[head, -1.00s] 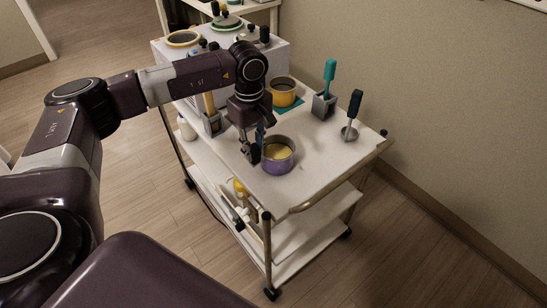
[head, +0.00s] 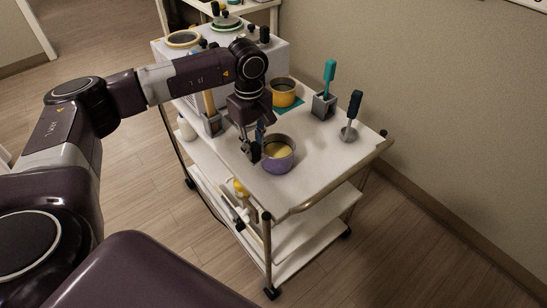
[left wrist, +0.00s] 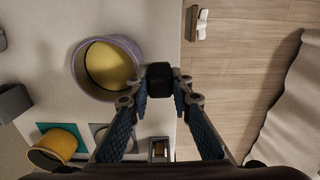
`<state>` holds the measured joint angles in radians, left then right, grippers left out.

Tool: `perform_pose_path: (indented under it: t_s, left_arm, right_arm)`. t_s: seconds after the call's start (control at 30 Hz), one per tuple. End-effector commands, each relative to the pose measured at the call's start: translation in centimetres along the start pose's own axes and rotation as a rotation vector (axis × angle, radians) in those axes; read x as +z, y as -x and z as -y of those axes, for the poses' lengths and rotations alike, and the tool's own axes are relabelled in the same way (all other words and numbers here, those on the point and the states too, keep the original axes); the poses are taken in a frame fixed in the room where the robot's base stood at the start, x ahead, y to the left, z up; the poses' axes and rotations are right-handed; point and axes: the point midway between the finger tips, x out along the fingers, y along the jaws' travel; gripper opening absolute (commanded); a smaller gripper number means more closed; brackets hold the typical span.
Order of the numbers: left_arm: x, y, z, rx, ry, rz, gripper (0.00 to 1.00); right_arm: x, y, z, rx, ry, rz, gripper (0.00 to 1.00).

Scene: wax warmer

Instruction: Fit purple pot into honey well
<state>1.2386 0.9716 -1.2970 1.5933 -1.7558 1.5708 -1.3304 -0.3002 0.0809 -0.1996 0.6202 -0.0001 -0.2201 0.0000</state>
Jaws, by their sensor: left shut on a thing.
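The purple pot (head: 279,163) holds yellow wax and sits upright at the near part of the white cart top; I cannot tell whether it touches the surface. It also shows in the left wrist view (left wrist: 77,73), with a black handle (left wrist: 159,76) on its side. My left gripper (head: 251,151) is at the pot's left side, its fingers (left wrist: 160,92) shut on that handle. A well with a honey-yellow rim (head: 183,39) is on top of the white warmer (head: 163,50) at the far left, apart from the pot. My right gripper is not in view.
An orange pot (head: 284,98) stands on a teal mat (head: 289,107) behind the purple pot. A grey holder (head: 324,106) with a teal-handled tool and a dark-handled tool (head: 353,108) stand right. A grey holder (head: 214,124) is left. The cart's front right top is clear.

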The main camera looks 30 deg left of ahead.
Motion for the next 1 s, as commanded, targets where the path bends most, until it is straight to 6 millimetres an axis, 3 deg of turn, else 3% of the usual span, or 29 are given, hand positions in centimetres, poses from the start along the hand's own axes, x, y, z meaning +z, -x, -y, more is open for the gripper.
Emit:
perform_pose_path:
  t_s: [1.0]
  left_arm:
    - [0.0, 3.7, -0.1, 0.003, 0.000, 0.000, 0.00]
  right_arm:
    - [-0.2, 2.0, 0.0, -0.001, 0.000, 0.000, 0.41]
